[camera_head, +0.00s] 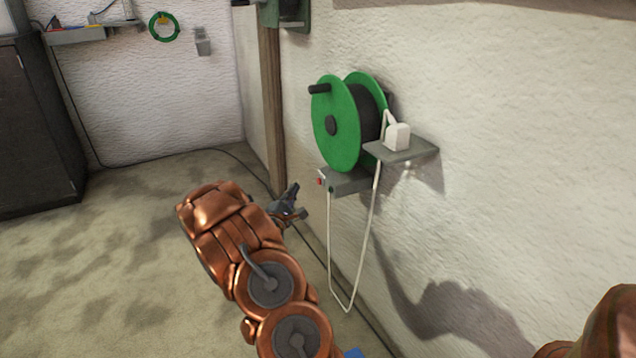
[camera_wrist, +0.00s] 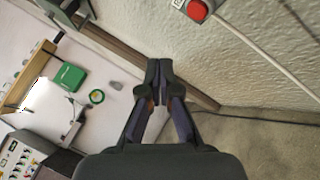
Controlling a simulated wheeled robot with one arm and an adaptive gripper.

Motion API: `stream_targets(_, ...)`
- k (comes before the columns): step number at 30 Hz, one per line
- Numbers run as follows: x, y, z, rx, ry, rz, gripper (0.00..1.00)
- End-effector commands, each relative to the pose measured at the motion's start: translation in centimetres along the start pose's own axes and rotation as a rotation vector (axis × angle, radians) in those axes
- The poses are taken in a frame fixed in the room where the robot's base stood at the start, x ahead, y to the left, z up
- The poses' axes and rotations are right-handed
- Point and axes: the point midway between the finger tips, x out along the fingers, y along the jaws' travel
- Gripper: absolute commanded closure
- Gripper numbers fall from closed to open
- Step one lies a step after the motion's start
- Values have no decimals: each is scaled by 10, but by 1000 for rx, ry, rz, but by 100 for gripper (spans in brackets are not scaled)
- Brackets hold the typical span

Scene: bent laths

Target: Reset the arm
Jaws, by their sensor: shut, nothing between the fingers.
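My copper-coloured arm (camera_head: 235,250) reaches up from the bottom of the head view. My gripper (camera_head: 293,192) is at its far end, in front of the wall and below and left of the green cable reel. In the wrist view my gripper (camera_wrist: 159,68) has its dark fingertips together with nothing between them. It appears clear of the wall.
A green cable reel (camera_head: 338,125) hangs on the right wall beside a small shelf (camera_head: 405,151) with a white plug (camera_head: 397,136). A white cord (camera_head: 330,250) loops below. A red button (camera_wrist: 197,10) shows in the wrist view. A dark cabinet (camera_head: 25,130) stands left; open floor lies between.

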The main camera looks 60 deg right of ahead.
Motion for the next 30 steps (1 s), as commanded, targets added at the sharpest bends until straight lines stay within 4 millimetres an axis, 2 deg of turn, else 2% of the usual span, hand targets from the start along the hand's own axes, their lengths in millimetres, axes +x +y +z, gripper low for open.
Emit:
stream_targets(14,0,0,0,1,0,0,100)
stream_targets(17,0,8,0,21,14,-7,100)
stream_targets(20,0,28,-3,92,62,-39,100)
stream_targets(23,-5,58,-12,203,147,-98,100)
stream_targets(26,-17,93,-21,334,244,-178,100)
stream_targets(30,-44,138,-34,497,376,-312,100)
